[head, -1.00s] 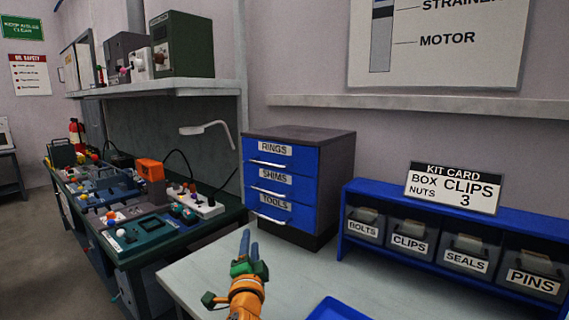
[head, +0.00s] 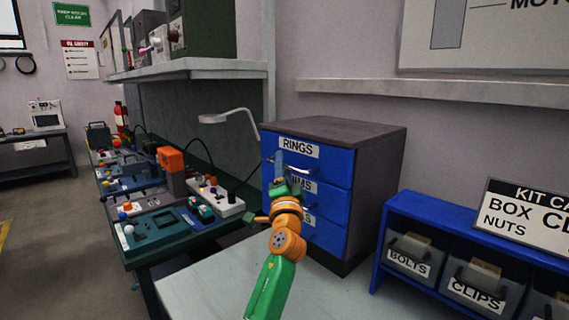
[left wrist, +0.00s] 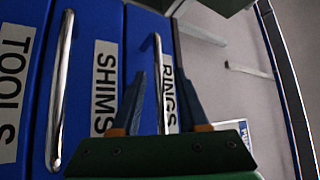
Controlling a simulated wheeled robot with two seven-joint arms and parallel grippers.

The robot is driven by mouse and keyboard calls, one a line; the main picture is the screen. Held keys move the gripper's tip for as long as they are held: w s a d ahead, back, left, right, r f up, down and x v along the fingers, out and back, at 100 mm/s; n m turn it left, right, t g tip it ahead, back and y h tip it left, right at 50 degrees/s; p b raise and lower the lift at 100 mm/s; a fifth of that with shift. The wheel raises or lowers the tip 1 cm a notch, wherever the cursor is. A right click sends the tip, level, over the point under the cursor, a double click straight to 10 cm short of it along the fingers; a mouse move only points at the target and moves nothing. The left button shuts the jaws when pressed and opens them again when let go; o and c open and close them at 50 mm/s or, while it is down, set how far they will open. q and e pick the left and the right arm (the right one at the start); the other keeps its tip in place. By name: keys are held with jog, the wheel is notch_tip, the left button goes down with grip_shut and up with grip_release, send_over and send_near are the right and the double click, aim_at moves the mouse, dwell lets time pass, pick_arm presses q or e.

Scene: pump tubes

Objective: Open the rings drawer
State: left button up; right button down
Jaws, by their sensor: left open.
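The rings drawer (head: 335,165) is the top drawer of a blue cabinet with a dark top, and its front is flush with the others. Its label reads RINGS, and its silver bar handle is partly hidden behind my gripper in the head view. My left gripper (head: 279,163) is open in front of this drawer. In the left wrist view, which is turned sideways, the rings handle (left wrist: 160,80) runs between the two blue fingers of the left gripper (left wrist: 160,97). I cannot tell whether the fingertips reach past the bar. My right gripper is not in view.
The shims drawer (left wrist: 98,30) and tools drawer (left wrist: 25,40) lie below, both shut. A blue rack (head: 383,250) with labelled bins stands right of the cabinet. A cluttered workbench (head: 150,258) is at the left. The pale table (head: 200,292) in front looks clear.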

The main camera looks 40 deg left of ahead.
pick_arm(q)
jog(key=shift+w+a, duration=0.2)
jog(key=shift+w, duration=0.1)
jog(key=shift+s+d+r, duration=0.1)
jog(key=shift+s, duration=0.1)
jog(key=shift+c, duration=0.4)
grip_shut()
dwell(0.7)
